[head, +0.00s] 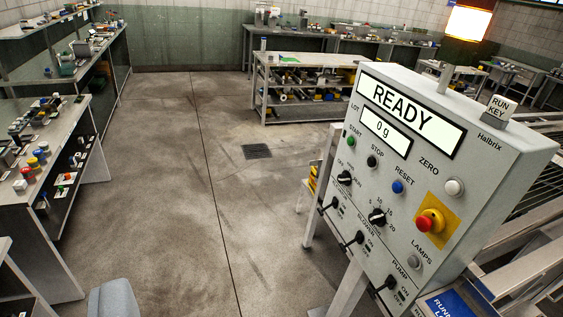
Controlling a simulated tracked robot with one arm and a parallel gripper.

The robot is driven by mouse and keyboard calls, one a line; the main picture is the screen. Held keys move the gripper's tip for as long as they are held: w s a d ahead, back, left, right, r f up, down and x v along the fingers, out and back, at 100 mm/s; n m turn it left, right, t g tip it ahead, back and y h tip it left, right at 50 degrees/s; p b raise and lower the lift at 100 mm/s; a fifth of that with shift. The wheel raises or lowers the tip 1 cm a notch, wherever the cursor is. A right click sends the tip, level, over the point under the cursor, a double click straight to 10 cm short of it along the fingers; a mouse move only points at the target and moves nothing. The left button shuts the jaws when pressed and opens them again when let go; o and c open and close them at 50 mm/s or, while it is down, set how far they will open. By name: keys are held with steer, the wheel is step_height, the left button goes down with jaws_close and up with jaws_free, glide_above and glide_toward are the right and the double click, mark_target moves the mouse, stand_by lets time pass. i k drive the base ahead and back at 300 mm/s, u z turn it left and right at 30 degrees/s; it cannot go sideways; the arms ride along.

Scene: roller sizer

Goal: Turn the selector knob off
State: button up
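The grey control panel (440,165) stands at the right in the head view, its face turned toward the left. A small black selector knob (344,178) sits on its left side, below the green start button (350,142). Small lettering beside the knob seems to read OFF on its upper left and RUN on its right. The knob is too small for me to tell for sure which way it points. A second black knob (377,217) with a numbered scale sits lower right of it.
The panel also bears a red stop button (430,221) on yellow, a blue reset button (397,187), black toggle levers and a display reading READY. An amber lamp (467,22) glows above. Cluttered benches line the left and back. The concrete floor (190,200) between is clear.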

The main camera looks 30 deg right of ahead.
mark_target(345, 178)
steer(key=z, duration=0.2)
steer(key=i, duration=1.3)
steer(key=z, duration=0.75)
